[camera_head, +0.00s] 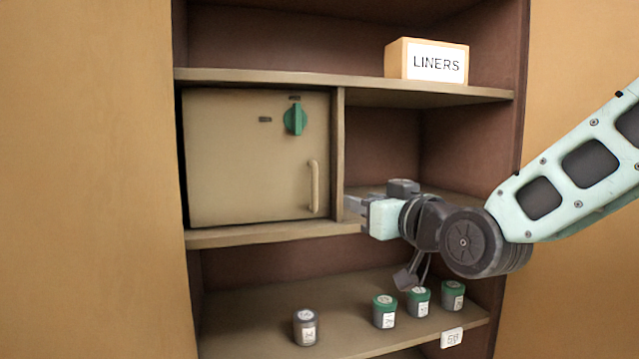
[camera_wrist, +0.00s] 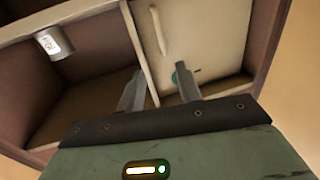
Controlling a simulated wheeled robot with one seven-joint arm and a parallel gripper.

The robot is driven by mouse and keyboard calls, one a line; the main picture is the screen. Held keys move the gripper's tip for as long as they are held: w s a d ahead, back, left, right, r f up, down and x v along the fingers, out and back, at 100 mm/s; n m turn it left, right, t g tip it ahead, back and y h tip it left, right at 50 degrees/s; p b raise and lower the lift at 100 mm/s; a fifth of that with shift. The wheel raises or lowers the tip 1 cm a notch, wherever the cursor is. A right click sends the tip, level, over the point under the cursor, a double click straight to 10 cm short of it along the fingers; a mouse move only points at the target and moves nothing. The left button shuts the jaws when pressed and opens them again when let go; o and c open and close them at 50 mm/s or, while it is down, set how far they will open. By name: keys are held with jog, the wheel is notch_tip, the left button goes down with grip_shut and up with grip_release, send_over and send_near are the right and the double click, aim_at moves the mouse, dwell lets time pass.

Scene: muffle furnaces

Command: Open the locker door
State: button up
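The beige locker door (camera_head: 250,165) is in the left compartment of the middle shelf and looks shut. It has a green knob (camera_head: 295,119) near its top right, turned upright, and a beige vertical bar handle (camera_head: 314,187) at its lower right. My gripper (camera_head: 352,207) is just right of the handle, apart from it, near the divider. The handle (camera_wrist: 157,30) shows beyond the fingertips, and the right finger partly hides the green knob (camera_wrist: 176,78).
An upright divider (camera_head: 337,150) stands beside the door. A box labelled LINERS (camera_head: 427,62) sits on the top shelf (camera_head: 340,86). Several lidded jars, one grey (camera_head: 305,327) and others green-topped (camera_head: 384,311), stand on the lower shelf (camera_head: 260,325).

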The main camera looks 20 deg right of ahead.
jog(key=p, duration=0.9)
send_near(316, 186)
jog(key=w+p, duration=0.1)
jog(key=w, duration=0.2)
jog(key=w+a+p, duration=0.1)
jog(key=w, duration=0.2)
jog(key=w+p, duration=0.1)
jog(key=w, duration=0.2)
jog(key=shift+a, duration=0.35)
grip_shut()
